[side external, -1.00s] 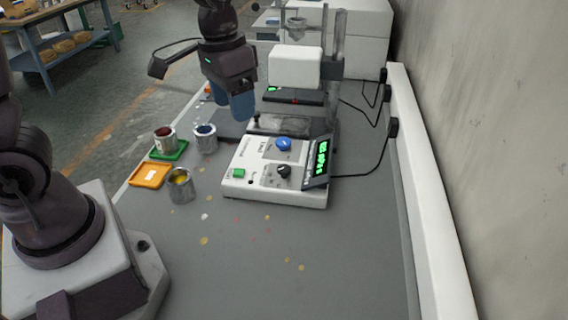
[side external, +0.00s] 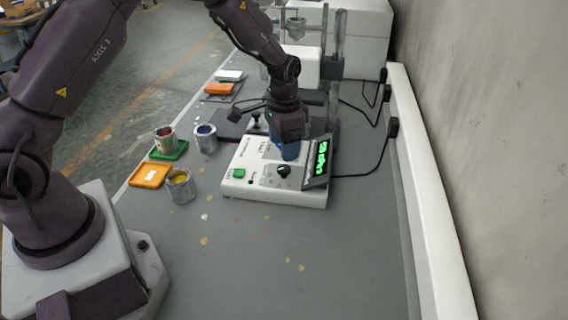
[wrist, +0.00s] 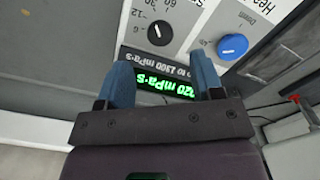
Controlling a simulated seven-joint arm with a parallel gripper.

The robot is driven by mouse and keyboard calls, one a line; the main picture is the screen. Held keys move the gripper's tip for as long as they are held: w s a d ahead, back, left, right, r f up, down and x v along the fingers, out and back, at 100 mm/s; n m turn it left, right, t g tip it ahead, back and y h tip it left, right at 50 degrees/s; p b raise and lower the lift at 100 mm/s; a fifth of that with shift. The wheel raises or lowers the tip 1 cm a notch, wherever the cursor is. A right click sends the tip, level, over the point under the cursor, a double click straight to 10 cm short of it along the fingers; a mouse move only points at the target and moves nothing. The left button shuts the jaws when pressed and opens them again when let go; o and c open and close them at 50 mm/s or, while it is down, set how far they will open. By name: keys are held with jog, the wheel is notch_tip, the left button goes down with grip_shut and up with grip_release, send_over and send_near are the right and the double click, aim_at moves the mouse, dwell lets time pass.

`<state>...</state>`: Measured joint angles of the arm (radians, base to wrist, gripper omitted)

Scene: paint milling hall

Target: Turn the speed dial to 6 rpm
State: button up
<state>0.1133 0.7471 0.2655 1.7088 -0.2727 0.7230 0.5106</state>
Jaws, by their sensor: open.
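The speed dial, a black knob (side external: 283,171), sits on the front panel of the white instrument. In the wrist view the black dial (wrist: 160,32) shows upside down, ringed by printed numbers including 6, 12, 30 and 60. My gripper (side external: 288,152) is above the panel, fingers pointing down, open and empty. In the wrist view its blue fingers (wrist: 164,76) are apart, with the dial beyond them.
A green lit display (side external: 320,157) stands at the panel's right and shows in mPa·s in the wrist view. Paint cans (side external: 180,187) and coloured trays stand left of the instrument. Cables run to the wall at right. The front bench is clear apart from paint spots.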

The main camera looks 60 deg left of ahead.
aim_at(284, 168)
notch_tip(284, 168, down, 6)
jog(key=shift+f, duration=0.1)
jog(key=shift+c, duration=0.4)
jog(key=c, duration=0.8)
jog(key=shift+c, duration=0.2)
